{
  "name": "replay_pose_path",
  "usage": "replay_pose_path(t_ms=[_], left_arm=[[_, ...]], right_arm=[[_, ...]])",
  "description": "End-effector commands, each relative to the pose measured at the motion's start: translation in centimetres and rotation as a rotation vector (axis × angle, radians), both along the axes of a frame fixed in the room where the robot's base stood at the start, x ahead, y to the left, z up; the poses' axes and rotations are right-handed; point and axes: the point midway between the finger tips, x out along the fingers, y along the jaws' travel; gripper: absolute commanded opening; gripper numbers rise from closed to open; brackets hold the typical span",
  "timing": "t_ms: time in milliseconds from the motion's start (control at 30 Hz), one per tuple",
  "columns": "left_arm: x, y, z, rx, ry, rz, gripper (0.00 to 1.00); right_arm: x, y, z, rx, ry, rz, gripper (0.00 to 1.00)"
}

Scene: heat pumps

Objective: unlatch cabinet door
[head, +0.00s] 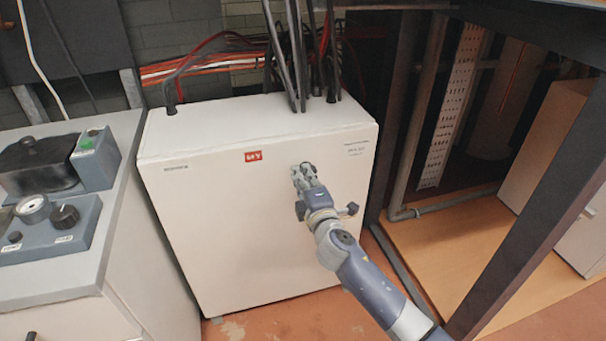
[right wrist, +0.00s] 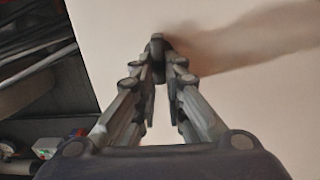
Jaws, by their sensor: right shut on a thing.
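The white cabinet (head: 230,230) stands in the middle of the head view, its front door facing me and looking closed. My right gripper (head: 303,171) is at the upper right part of the door front. In the right wrist view its fingers (right wrist: 158,62) come together on a small dark latch (right wrist: 157,42) on the pale door. In the head view the gripper mostly hides the latch. My left gripper is not in view.
A grey-topped unit (head: 75,255) with knobs and a green button stands close on the left. Dark pipes and red cables (head: 215,62) run behind the cabinet top. A dark metal frame (head: 545,210) stands to the right. Some reddish floor (head: 270,315) is free in front.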

Motion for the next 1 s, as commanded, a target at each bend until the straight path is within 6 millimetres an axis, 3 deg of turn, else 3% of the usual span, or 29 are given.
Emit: replay_pose_path(t_ms=[567, 600, 667, 1000], left_arm=[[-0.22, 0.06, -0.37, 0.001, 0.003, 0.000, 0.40], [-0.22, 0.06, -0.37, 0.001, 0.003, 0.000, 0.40], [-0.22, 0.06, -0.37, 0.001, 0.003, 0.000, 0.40], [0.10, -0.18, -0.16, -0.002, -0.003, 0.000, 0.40]], right_arm=[[-0.05, 0.06, -0.21, -0.033, -0.009, 0.002, 0.00], [-0.05, 0.06, -0.21, -0.033, -0.009, 0.002, 0.18], [-0.05, 0.05, -0.21, -0.033, -0.009, 0.001, 0.31], [-0.07, -0.01, -0.11, -0.030, -0.009, 0.000, 0.31]])
